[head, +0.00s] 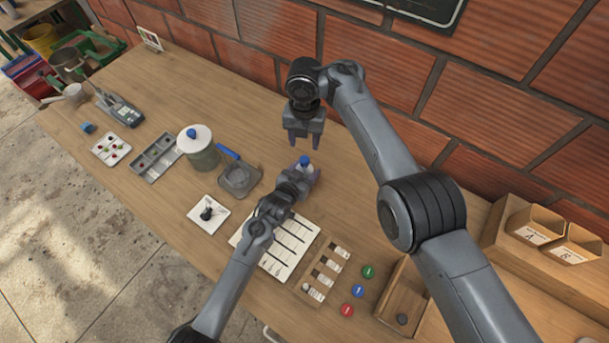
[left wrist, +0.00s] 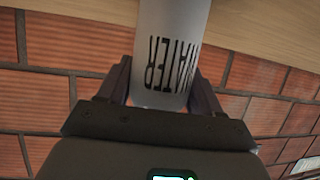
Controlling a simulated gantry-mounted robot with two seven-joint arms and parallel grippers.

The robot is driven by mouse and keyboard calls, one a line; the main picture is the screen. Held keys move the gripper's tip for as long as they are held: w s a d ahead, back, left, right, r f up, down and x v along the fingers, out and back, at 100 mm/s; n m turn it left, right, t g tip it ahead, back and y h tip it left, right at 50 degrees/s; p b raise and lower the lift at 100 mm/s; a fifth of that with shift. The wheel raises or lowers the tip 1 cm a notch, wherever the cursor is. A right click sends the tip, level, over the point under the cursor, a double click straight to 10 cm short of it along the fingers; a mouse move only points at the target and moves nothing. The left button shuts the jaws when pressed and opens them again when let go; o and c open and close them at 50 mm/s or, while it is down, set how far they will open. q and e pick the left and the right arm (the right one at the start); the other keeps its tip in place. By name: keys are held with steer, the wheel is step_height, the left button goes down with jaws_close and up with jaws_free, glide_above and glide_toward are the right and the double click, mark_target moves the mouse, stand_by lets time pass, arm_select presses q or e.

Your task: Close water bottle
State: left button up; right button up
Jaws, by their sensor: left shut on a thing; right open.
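The water bottle (left wrist: 172,40) is a pale, translucent cylinder with black WATER lettering in the left wrist view. My left gripper (left wrist: 160,95) is shut on its body, one finger on each side. In the head view the left gripper (head: 303,178) is around the bottle, mostly hiding it. A blue cap (head: 304,160) shows at the bottle's top; I cannot tell whether it is tight. My right gripper (head: 303,143) is open and empty, fingers pointing down, just above and behind the cap in the picture.
A printed sheet (head: 275,245) lies in front of the bottle. A wooden rack (head: 322,272), coloured discs and wooden boxes (head: 540,225) are right. The brick wall (head: 420,80) is close behind.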

arm_select(q)
steer(key=c, duration=0.5)
jaws_close()
arm_select(e)
steer(key=shift+c, duration=1)
steer(key=shift+d+n, duration=0.2)
steer(key=shift+n, duration=0.7)
steer(key=shift+a+n, duration=0.2)
steer(key=shift+n, duration=3.5)
